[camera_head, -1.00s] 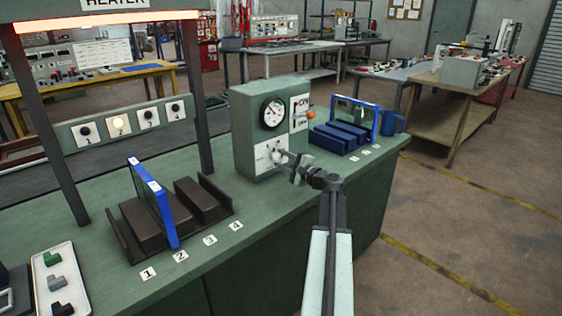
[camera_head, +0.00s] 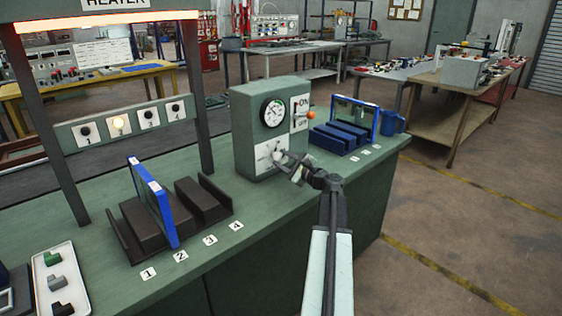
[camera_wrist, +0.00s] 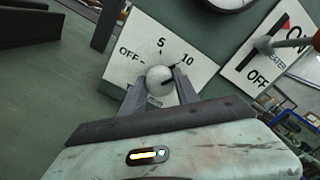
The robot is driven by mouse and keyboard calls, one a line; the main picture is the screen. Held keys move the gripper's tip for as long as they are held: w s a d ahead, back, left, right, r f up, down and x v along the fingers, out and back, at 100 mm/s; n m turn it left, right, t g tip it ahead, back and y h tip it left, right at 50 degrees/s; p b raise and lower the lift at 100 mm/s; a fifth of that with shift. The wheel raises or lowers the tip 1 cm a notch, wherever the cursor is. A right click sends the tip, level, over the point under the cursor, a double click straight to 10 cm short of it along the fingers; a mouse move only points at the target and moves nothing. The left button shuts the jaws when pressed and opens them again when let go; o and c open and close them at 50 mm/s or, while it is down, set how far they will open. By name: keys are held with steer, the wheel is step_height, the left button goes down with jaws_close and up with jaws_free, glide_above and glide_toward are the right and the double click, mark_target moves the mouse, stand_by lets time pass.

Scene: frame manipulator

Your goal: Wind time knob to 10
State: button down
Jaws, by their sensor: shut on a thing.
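The time knob (camera_wrist: 158,76) is a round pale knob on a white dial plate (camera_wrist: 126,64) marked OFF, 5 and 10. My gripper (camera_wrist: 160,82) is shut on it, one finger on each side. A dark mark on the knob's right side seems to face toward the 10, but the right finger is close to it and the exact alignment is unclear. In the head view the dial plate (camera_head: 262,163) is on the front of the green control box (camera_head: 245,115). My gripper (camera_head: 283,158) reaches it from the right and partly hides the knob.
A round gauge (camera_head: 273,112) sits above the dial. An ON/OFF lever with an orange ball (camera_head: 311,115) is just right of it. A blue frame (camera_head: 152,202) stands in the dark holder at left, another (camera_head: 356,115) at right.

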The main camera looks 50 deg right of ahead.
steer(key=shift+r, duration=0.1)
steer(key=c, duration=0.9)
jaws_free()
steer(key=shift+s, duration=0.1)
steer(key=s, duration=0.7)
steer(key=shift+s+a, duration=0.25)
steer(key=shift+s, duration=0.1)
